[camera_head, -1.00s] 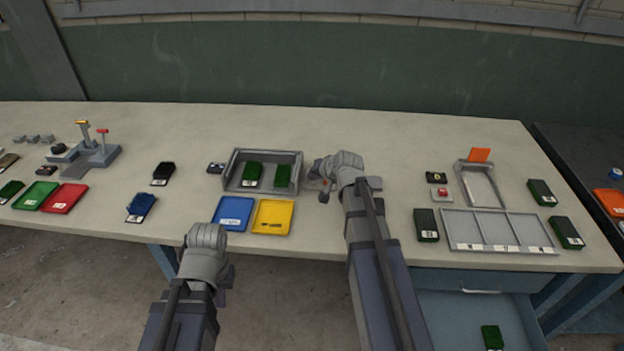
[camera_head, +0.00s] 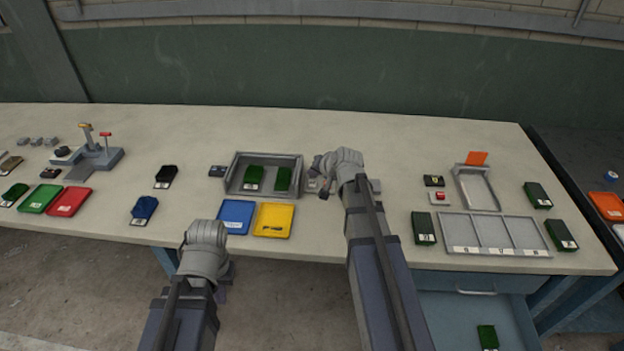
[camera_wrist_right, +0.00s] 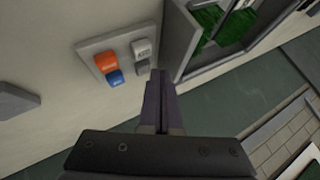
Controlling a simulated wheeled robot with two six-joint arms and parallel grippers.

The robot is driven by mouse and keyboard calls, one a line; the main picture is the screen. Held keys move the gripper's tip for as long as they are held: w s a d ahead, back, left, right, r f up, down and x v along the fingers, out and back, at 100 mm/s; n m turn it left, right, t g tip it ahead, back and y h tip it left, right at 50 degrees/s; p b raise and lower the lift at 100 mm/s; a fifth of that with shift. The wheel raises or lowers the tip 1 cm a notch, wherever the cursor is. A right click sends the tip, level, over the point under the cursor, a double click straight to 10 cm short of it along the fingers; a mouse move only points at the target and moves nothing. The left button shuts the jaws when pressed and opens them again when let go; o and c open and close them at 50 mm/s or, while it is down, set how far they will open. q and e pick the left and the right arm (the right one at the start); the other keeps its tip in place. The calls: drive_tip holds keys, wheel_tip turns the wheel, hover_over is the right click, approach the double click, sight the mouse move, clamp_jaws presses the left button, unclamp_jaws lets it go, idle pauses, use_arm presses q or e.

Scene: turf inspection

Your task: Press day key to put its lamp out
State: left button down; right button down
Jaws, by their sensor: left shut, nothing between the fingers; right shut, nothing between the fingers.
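A small key panel (camera_wrist_right: 88,48) lies on the table. In the right wrist view it carries an orange key (camera_wrist_right: 106,62), a blue key (camera_wrist_right: 114,78), a whitish key (camera_wrist_right: 142,48) and a grey key (camera_wrist_right: 142,69). Their labels are too small to read, so I cannot tell which is the day key or which lamp is lit. My right gripper (camera_wrist_right: 160,75) is shut and empty, its tips beside the grey key; contact cannot be told. In the head view my right gripper (camera_head: 325,190) mostly hides the panel. My left gripper (camera_head: 222,290) is shut and empty at the table's front.
A grey tray (camera_head: 236,181) with green blocks stands directly beside the panel. Blue (camera_head: 235,212) and yellow (camera_head: 273,217) trays lie in front. A divided grey tray (camera_head: 520,235) and a small red-button box (camera_head: 440,198) are to the right. The table's back strip is clear.

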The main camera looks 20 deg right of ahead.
sight(314, 185)
wheel_tip(314, 185, up, 5)
drive_tip(key=p, duration=0.4)
drive_tip(key=shift+f, duration=0.2)
